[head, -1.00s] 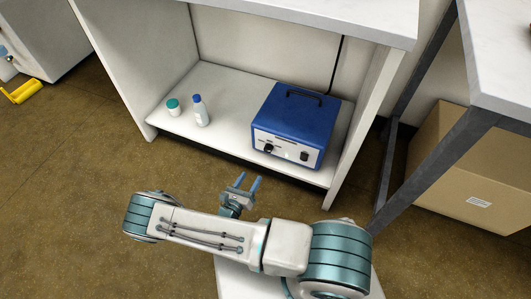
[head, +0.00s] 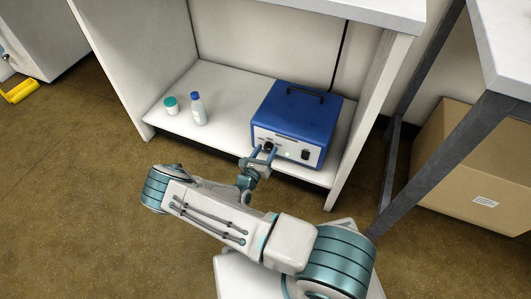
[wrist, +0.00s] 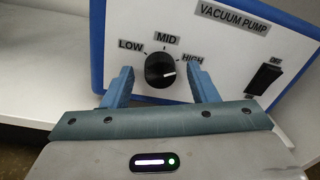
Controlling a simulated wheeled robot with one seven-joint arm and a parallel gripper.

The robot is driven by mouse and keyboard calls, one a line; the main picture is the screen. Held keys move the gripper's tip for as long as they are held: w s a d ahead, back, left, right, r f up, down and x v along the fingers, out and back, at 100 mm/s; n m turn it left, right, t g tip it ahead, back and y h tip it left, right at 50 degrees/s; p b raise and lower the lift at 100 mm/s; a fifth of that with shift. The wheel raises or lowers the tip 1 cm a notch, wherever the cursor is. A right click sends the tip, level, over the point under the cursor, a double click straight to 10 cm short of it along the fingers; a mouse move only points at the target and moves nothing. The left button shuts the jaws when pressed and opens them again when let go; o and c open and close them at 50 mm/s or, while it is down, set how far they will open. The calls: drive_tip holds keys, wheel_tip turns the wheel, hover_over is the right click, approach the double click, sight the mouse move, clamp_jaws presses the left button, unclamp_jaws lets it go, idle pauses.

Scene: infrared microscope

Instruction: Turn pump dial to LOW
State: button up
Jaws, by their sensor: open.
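The blue vacuum pump (head: 300,108) stands on the low shelf, its white front panel facing me. In the wrist view its black dial (wrist: 160,70) sits below the labels LOW (wrist: 130,46), MID (wrist: 167,38) and HIGH (wrist: 192,58). The dial's white mark points right, toward HIGH. My gripper (wrist: 160,88) is open, with one blue finger on each side of the dial in the picture. I cannot tell whether the fingers touch it. In the head view my gripper (head: 264,152) is right at the panel and partly hides the dial.
A black power switch (wrist: 264,78) is on the panel right of the dial. A blue-capped bottle (head: 198,110) and a teal-lidded jar (head: 171,106) stand left on the shelf (head: 225,88). A cardboard box (head: 470,165) and grey table frame are at the right.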

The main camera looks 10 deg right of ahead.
drive_tip(key=c, duration=1)
drive_tip(key=shift+n, duration=0.3)
drive_tip(key=shift+o, duration=0.2)
drive_tip(key=n+p, duration=0.1)
drive_tip(key=n, duration=0.3)
drive_tip(key=shift+n, duration=0.3)
drive_tip(key=n+p, duration=0.1)
drive_tip(key=n, duration=0.4)
drive_tip(key=shift+f+n, duration=0.1)
drive_tip(key=shift+n, duration=0.2)
drive_tip(key=n+t, duration=0.1)
drive_tip(key=n, duration=0.6)
drive_tip(key=shift+f, duration=0.1)
drive_tip(key=n, duration=0.6)
drive_tip(key=shift+s+d+n+y+b, duration=0.1)
drive_tip(key=shift+d+n+y+b, duration=0.05)
drive_tip(key=shift+n+y+b, duration=0.2)
drive_tip(key=shift+n, duration=0.25)
